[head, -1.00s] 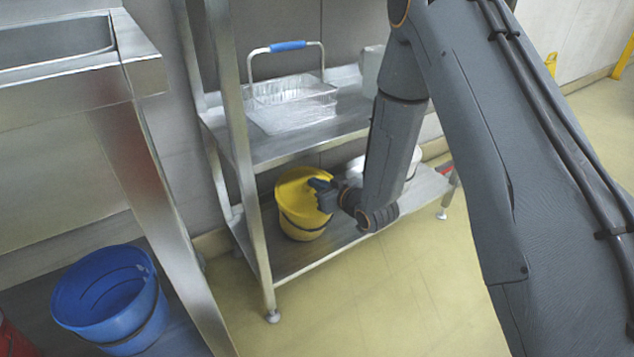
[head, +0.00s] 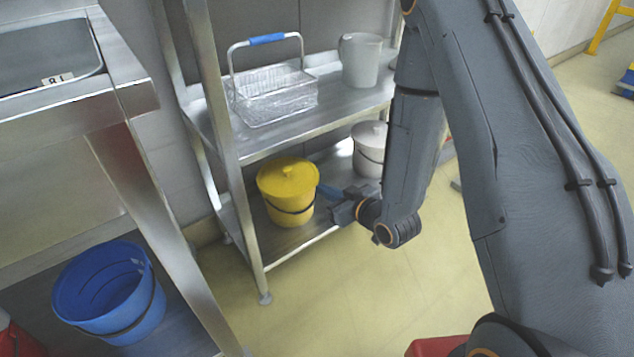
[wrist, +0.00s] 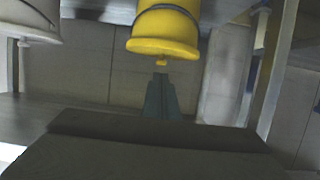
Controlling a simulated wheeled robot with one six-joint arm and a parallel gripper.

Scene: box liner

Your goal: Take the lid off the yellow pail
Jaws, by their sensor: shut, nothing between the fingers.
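The yellow pail (head: 290,214) stands upright on the lower shelf of the metal rack. Its yellow lid (head: 272,176), with a small knob on top, sits on it. In the wrist view the pail (wrist: 168,26) appears upside down at the top, lid (wrist: 160,48) and knob toward my fingers.
A white lidded pail (head: 369,150) stands right of the yellow one. The upper shelf (head: 330,108) above holds a wire basket (head: 272,98) and a grey jug (head: 360,60). A rack post (head: 228,150) stands left of the pail. A blue bucket (head: 110,300) is at lower left.

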